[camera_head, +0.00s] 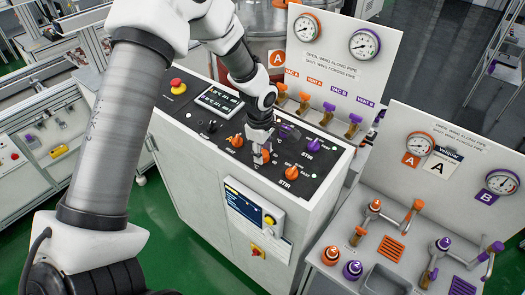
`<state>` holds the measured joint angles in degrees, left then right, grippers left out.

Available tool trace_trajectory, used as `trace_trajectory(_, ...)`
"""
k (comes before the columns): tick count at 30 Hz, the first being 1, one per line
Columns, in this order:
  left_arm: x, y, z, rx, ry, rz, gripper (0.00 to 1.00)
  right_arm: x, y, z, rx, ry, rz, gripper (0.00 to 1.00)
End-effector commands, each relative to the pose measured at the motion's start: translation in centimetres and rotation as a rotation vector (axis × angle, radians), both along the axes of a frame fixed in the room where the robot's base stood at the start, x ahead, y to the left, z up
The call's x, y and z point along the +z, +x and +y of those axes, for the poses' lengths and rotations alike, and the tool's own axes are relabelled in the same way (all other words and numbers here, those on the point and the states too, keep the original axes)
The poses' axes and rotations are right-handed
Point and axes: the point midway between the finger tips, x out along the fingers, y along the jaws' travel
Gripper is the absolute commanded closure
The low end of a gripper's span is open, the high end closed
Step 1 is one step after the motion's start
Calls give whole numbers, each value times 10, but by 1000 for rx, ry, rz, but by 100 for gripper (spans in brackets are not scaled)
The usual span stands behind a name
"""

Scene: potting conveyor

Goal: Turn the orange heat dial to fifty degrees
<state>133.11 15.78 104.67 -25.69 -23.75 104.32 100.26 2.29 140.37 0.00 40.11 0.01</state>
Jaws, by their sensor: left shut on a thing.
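My left gripper (262,146) points down onto the sloping black control panel (198,136). It is shut on the orange heat dial (265,157), which shows as a small orange part at the fingertips. The fingers hide most of this dial, and I cannot read its pointer or scale. A separate orange knob (237,141) is just left of the fingers. An orange stir dial (290,172) is to the lower right. My right gripper is not in view.
Purple knobs (326,145) sit at the panel's right side, and a red emergency button (177,82) at its left. A gauge board (335,62) with orange and purple valves stands behind. A valve bench (375,245) is at the right.

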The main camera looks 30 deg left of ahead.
Motion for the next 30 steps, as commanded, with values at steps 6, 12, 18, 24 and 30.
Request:
trace_trajectory(6,-4,-2,-1,-87,14,4,97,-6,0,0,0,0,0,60)
trace_trajectory(12,-5,-3,-1,-231,38,4,97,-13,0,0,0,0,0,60)
trace_trajectory(18,-6,-3,-1,-414,68,3,97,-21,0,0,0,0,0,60)
trace_trajectory(24,-6,-4,-1,-601,98,1,97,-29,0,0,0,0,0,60)
trace_trajectory(30,-6,-4,-2,-788,128,0,97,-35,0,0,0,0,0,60)
